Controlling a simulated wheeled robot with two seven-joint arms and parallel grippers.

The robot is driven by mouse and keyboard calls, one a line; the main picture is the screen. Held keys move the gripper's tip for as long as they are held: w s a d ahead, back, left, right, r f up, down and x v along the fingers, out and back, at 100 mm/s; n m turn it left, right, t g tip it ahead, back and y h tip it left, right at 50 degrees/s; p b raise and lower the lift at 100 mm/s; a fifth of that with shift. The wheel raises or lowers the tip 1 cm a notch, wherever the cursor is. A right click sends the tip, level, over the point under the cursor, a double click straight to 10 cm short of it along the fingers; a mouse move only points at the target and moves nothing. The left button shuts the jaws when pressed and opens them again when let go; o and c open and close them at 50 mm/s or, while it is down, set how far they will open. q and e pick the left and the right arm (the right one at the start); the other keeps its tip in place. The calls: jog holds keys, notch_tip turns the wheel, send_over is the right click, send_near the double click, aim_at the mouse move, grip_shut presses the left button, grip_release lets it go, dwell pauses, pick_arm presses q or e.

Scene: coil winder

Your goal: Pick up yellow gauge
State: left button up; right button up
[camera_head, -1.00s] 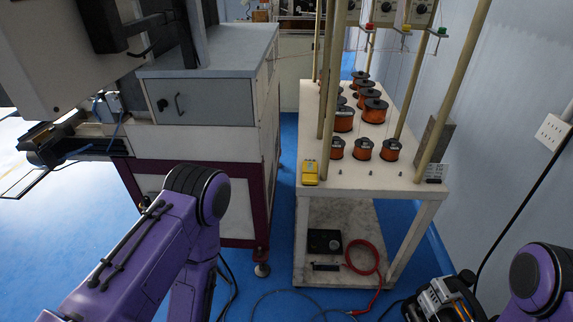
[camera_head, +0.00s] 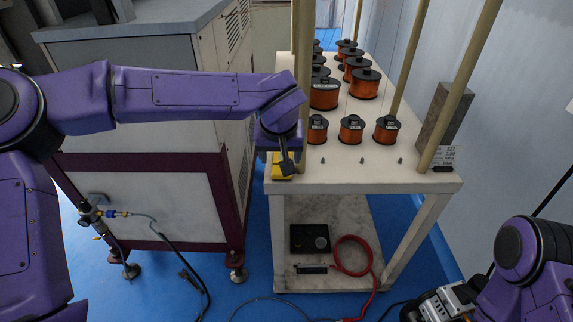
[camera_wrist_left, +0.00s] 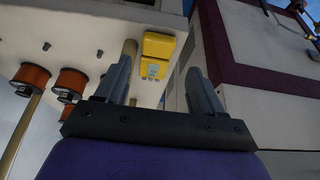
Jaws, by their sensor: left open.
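The yellow gauge (camera_head: 282,170) lies on the near left corner of the white table top (camera_head: 375,175), beside a tan post. In the head view my left gripper (camera_head: 287,163) is over it and hides most of it. In the left wrist view the yellow gauge (camera_wrist_left: 156,52) shows ahead between the two spread fingers of my left gripper (camera_wrist_left: 160,62). The left gripper is open and holds nothing; whether its fingers flank the gauge is unclear. My right gripper (camera_head: 437,305) is low at the right, partly cut off, and its jaws cannot be made out.
Several copper wire spools (camera_head: 350,129) stand on the table to the right of the gauge. Tan posts (camera_head: 463,85) rise from the table. A grey cabinet (camera_head: 150,190) stands close on the left. A black box (camera_head: 310,238) and red cable (camera_head: 352,257) lie on the lower shelf.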

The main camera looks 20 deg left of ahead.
pick_arm(q)
jog(key=b+x, duration=0.1)
jog(key=x, duration=0.9)
jog(key=shift+w, duration=0.25)
jog(key=shift+s+r, duration=0.1)
jog(key=c, duration=0.8)
jog(key=shift+c, duration=0.4)
jog(key=shift+r, duration=0.15)
